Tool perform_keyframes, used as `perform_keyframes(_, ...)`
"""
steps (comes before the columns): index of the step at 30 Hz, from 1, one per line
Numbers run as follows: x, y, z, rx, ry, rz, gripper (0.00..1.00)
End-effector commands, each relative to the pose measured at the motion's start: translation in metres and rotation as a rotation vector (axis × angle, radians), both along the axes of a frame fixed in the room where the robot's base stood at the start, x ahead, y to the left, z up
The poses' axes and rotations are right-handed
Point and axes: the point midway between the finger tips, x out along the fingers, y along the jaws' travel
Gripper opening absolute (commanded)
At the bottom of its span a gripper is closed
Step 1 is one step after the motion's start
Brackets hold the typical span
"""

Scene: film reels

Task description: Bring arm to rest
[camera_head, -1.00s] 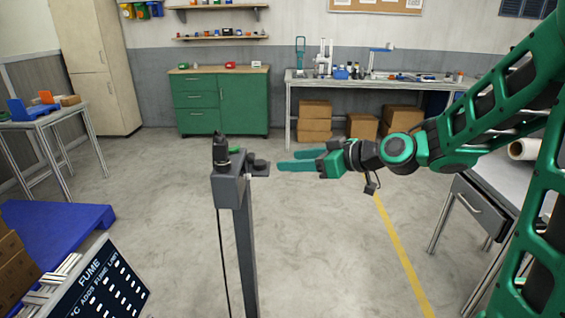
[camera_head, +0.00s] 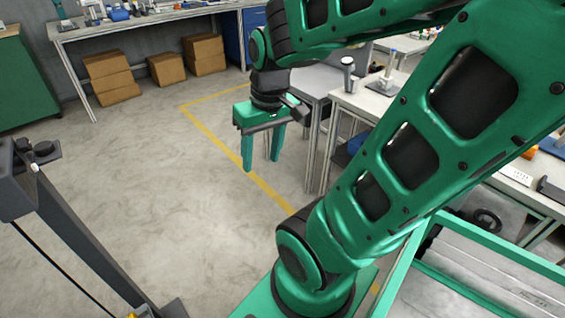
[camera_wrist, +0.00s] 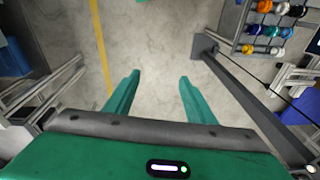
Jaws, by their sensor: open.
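My gripper (camera_head: 262,160) hangs from my folded green arm in the head view, with its two teal fingers pointing down over the concrete floor. The fingers are apart and nothing is between them. In the wrist view my gripper (camera_wrist: 158,85) shows both fingers spread over bare floor. The arm is bent, with its upper links filling the right side of the head view.
A grey post (camera_head: 80,235) stands at the left; it also shows in the wrist view (camera_wrist: 235,85). Desks (camera_head: 360,105) stand right of the gripper. Cardboard boxes (camera_head: 110,75) sit under the back bench (camera_head: 150,20). A yellow line (camera_head: 215,140) crosses clear floor.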

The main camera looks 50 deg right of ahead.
Motion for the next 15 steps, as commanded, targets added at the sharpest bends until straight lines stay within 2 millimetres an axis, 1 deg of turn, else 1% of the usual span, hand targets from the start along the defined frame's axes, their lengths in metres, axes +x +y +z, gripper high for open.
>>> perform_keyframes(1,-0.021,-0.006,0.002,0.000,0.043,-0.079,0.50)
perform_keyframes(3,-0.045,-0.011,0.003,0.002,0.096,-0.170,0.50)
perform_keyframes(4,-0.053,-0.013,0.003,0.003,0.113,-0.201,0.50)
perform_keyframes(6,-0.064,-0.009,0.003,0.005,0.140,-0.247,0.50)
perform_keyframes(9,-0.069,-0.010,0.004,0.005,0.151,-0.266,0.50)
perform_keyframes(15,-0.069,-0.010,0.004,0.006,0.150,-0.264,0.50)
